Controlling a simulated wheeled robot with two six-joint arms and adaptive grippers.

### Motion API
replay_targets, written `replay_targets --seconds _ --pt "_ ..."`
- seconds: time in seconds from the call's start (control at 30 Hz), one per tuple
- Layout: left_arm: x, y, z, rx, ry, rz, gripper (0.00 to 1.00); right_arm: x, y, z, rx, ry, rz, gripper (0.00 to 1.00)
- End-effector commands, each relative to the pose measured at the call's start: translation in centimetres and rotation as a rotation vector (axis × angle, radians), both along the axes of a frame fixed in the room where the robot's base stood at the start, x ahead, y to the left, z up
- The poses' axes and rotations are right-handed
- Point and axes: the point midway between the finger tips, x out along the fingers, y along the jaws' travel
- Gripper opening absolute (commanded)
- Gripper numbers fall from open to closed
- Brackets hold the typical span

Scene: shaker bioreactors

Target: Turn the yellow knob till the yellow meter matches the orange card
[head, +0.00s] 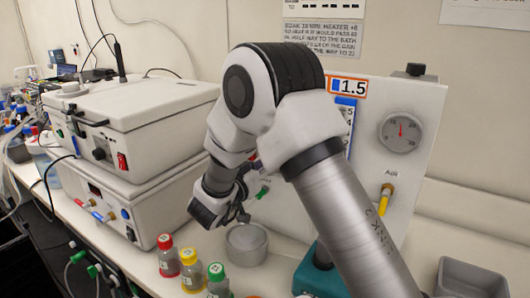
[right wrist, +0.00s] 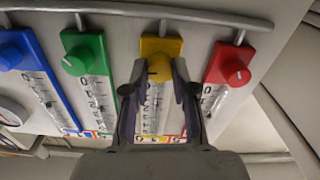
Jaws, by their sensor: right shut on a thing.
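The yellow knob (right wrist: 159,68) is on the yellow block at the top of the yellow meter (right wrist: 152,105) in the right wrist view. My right gripper (right wrist: 160,78) has its fingers on both sides of the knob and is shut on it. The meter's scale shows between the fingers, but its reading is too small to tell. A strip of cards (right wrist: 160,138) lies at the foot of the meter, partly hidden by my gripper. In the head view an orange-edged card (head: 348,86) with a blue square reads 1.5. My right arm hides most of the panel there. My left gripper is not in view.
Green (right wrist: 88,52) and blue (right wrist: 18,48) meters stand left of the yellow one, a red meter (right wrist: 230,65) close on its right. A round gauge (head: 401,131) is on the panel. Capped bottles (head: 190,270) and a metal dish (head: 246,245) stand on the bench below my arm.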

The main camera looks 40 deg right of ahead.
Motion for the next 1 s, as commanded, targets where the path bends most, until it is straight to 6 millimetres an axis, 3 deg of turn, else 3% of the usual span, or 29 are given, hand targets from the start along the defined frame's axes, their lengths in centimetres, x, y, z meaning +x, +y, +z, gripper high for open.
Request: replay_targets --seconds 0.03,0.3,0.83,0.87,0.9,1.0 --pt "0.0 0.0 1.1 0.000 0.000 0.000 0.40 0.0 0.0 0.6 -0.008 0.028 0.001 0.00" --pt "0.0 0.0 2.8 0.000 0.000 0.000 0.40 0.1 0.0 0.2 -0.043 0.144 0.000 0.00" --pt "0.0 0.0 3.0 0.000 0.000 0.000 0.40 0.1 0.0 0.0 -0.052 0.173 0.000 0.00" --pt "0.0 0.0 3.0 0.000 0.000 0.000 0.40 0.1 0.0 0.0 -0.052 0.173 0.000 0.34" --pt "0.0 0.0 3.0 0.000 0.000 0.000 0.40 0.1 0.0 0.0 -0.052 0.173 0.000 0.48" --pt "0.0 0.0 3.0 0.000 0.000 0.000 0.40 0.1 0.0 0.0 -0.051 0.174 0.000 0.52"
